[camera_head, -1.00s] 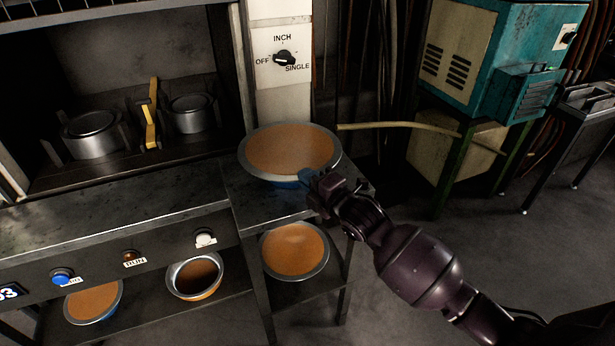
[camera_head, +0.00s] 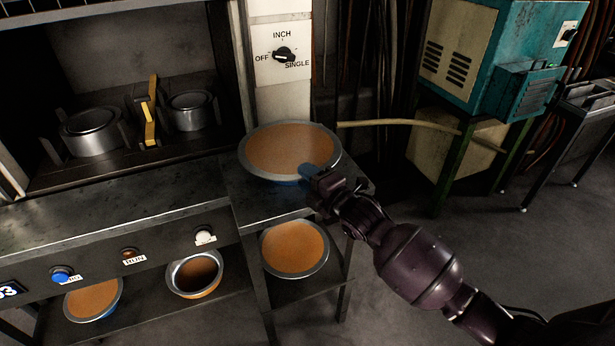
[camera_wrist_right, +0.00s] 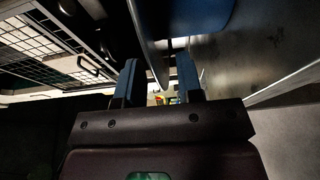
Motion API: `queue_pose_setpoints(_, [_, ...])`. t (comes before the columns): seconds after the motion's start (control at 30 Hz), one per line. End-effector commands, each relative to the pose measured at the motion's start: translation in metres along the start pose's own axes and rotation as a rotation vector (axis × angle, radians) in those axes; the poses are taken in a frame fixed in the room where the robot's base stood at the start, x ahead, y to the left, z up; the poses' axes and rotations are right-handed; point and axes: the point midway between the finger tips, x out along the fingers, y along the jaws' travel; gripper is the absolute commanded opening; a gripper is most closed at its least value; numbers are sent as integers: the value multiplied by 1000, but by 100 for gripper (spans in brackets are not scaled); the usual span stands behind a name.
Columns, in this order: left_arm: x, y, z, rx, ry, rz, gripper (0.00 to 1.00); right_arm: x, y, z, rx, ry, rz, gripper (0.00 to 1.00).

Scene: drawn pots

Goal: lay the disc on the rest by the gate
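A wide round pan-like piece (camera_head: 290,147) with an orange-brown face, grey rim and blue underside sits on the small side stand (camera_head: 265,207). I cannot tell for sure whether this is the disc. My right gripper (camera_head: 310,173) is at its front right rim. In the right wrist view, the fingers (camera_wrist_right: 158,85) are apart, with a thin grey rim edge (camera_wrist_right: 148,40) running down between them, nearer the left finger. The blue underside (camera_wrist_right: 200,15) shows above. A wire mesh panel (camera_wrist_right: 40,45), perhaps the gate, is at upper left. My left gripper is not in view.
A similar orange-brown piece (camera_head: 295,248) lies on the stand's lower shelf. Two metal cylinders (camera_head: 92,132) and (camera_head: 190,110) and a yellow bar (camera_head: 150,112) stand in the bay at left. A panel with buttons (camera_head: 130,257) runs below. Open floor lies at right.

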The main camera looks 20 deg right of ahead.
Motion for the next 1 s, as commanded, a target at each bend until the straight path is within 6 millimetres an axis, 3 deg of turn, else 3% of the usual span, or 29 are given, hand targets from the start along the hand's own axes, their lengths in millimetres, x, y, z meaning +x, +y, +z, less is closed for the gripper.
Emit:
queue_pose_setpoints(0.17, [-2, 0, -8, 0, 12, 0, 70, -15, 0, 0, -2, -1, 0, 34])
queue_pose_setpoints(0.6, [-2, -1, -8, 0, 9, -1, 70, -88, 1, 0, -2, 0, 2, 34])
queue_pose_setpoints(0.8, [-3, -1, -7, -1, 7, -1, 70, -104, 1, 0, -1, 0, 2, 34])
queue_pose_setpoints(1.0, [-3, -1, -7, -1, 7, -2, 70, -108, 1, 0, -1, 1, 3, 34])
